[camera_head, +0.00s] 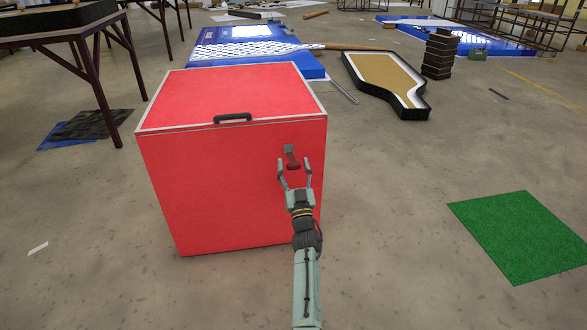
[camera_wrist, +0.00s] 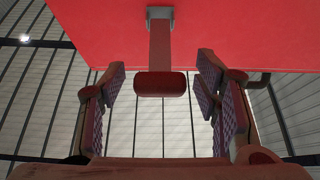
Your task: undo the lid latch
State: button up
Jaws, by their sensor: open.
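A big red box (camera_head: 230,185) stands on the floor. Its red lid (camera_head: 225,92) has a pale rim and lies flat on top. A dark handle (camera_head: 233,118) sits at the lid's front edge. The latch (camera_head: 293,160) is on the upper right of the front face, with a grey mount above and a dark red grip below. In the wrist view the latch (camera_wrist: 160,60) hangs from its mount, and its grip lies between the two fingertips with a gap on each side. My gripper (camera_head: 294,172) is open around the grip; it also shows in the wrist view (camera_wrist: 162,88).
A green mat (camera_head: 525,236) lies on the floor at the right. A dark table (camera_head: 65,30) stands at the back left. A blue platform (camera_head: 250,50) and a sand-coloured tray (camera_head: 385,80) lie behind the box.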

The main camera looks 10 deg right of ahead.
aim_at(294, 162)
notch_tip(294, 162, up, 10)
jog(key=shift+f, duration=0.2)
jog(key=shift+r, duration=0.1)
jog(key=shift+a, duration=0.1)
